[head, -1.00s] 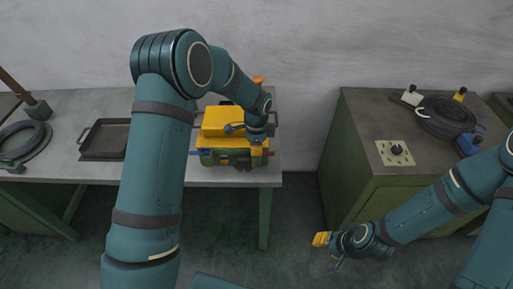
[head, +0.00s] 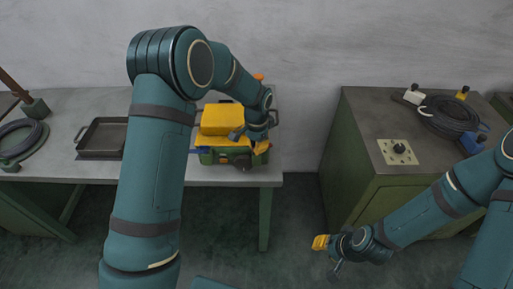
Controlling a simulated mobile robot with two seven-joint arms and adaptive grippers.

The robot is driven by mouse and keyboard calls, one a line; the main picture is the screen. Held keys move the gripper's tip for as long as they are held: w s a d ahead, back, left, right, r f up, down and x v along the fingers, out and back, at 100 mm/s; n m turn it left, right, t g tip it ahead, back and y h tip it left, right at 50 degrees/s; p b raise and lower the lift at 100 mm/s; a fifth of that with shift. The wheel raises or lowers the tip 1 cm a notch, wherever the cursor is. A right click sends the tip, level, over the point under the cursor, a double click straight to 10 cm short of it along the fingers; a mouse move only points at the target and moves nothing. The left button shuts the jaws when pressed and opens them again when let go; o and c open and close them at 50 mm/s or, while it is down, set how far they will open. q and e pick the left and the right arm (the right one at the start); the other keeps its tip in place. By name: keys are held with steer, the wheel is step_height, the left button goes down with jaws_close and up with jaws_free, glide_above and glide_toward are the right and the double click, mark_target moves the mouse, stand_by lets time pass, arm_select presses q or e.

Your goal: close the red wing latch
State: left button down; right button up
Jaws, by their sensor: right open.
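The green case (head: 222,158) with a yellow lid (head: 221,119) sits on the left workbench. A blue latch piece (head: 196,151) shows at its left front. I cannot make out the red wing latch; my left gripper covers the case's right front corner. My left gripper (head: 262,148), with yellow fingertips, reaches down at that corner. Its jaw opening and any contact are too small to tell. My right gripper (head: 321,242) is open and empty over the floor, in front of the right cabinet.
A dark tray (head: 101,139) and a coiled hose (head: 20,138) lie on the left of the workbench (head: 70,105). The green cabinet (head: 350,150) carries a knob panel (head: 398,152) and a black cable coil (head: 448,114). A floor gap separates bench and cabinet.

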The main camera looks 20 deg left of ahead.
arm_select(q)
steer(key=n+b, duration=0.1)
steer(key=n, duration=0.4)
steer(key=shift+n, duration=0.3)
steer(key=n, duration=0.5)
steer(key=shift+s+n, duration=0.1)
steer(key=shift+n, duration=0.2)
steer(key=c, duration=1.1)
jaws_free()
steer(key=shift+c, duration=0.2)
step_height(320, 180, up, 12)
